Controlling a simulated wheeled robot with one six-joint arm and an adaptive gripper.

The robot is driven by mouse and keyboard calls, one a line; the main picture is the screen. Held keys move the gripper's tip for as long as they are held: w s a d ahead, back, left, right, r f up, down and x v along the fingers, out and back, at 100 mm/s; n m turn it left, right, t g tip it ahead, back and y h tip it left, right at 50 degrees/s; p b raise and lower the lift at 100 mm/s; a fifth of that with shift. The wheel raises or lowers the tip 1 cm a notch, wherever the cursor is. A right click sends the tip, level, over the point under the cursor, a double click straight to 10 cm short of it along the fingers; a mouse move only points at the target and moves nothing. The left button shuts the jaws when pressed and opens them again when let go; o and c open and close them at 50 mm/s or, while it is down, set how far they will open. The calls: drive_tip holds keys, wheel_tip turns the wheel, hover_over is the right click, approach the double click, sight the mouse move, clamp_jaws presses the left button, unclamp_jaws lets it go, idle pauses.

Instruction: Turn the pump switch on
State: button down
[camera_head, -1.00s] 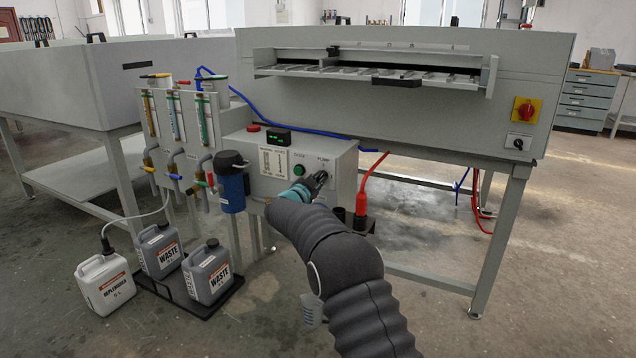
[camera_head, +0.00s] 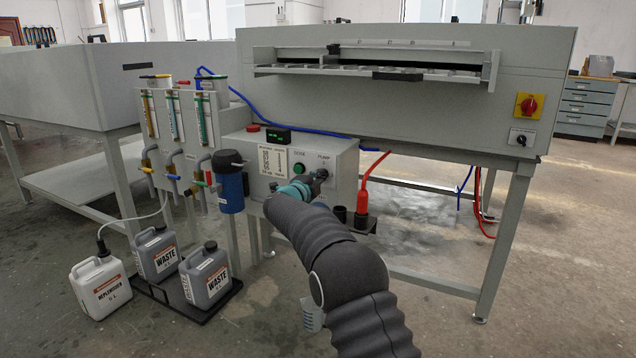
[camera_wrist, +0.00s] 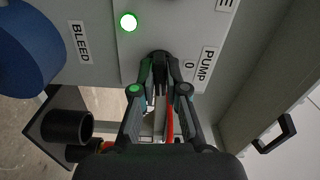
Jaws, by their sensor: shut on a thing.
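The pump switch (camera_wrist: 160,60) is a black rotary knob on the grey control box (camera_head: 344,166), beside the label PUMP and a 0 mark in the wrist view. My gripper (camera_wrist: 160,84) is at the knob with a finger on each side of it, shut on it. In the head view my gripper (camera_head: 318,180) reaches the front of the box under the PUMP label, and its fingers partly hide the knob. In the wrist view a green light (camera_wrist: 128,22) is lit near the knob.
A red hose (camera_head: 366,182) and black cups (camera_wrist: 68,127) are below right.

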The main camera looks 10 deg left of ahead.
drive_tip(key=shift+m, duration=0.6)
drive_tip(key=shift+b, duration=0.3)
drive_tip(key=c, duration=1.2)
unclamp_jaws()
drive_tip(key=shift+s, duration=0.1)
drive_tip(key=v, duration=1.1)
drive_tip(key=shift+s+a, duration=0.15)
drive_tip(key=shift+s, duration=0.25)
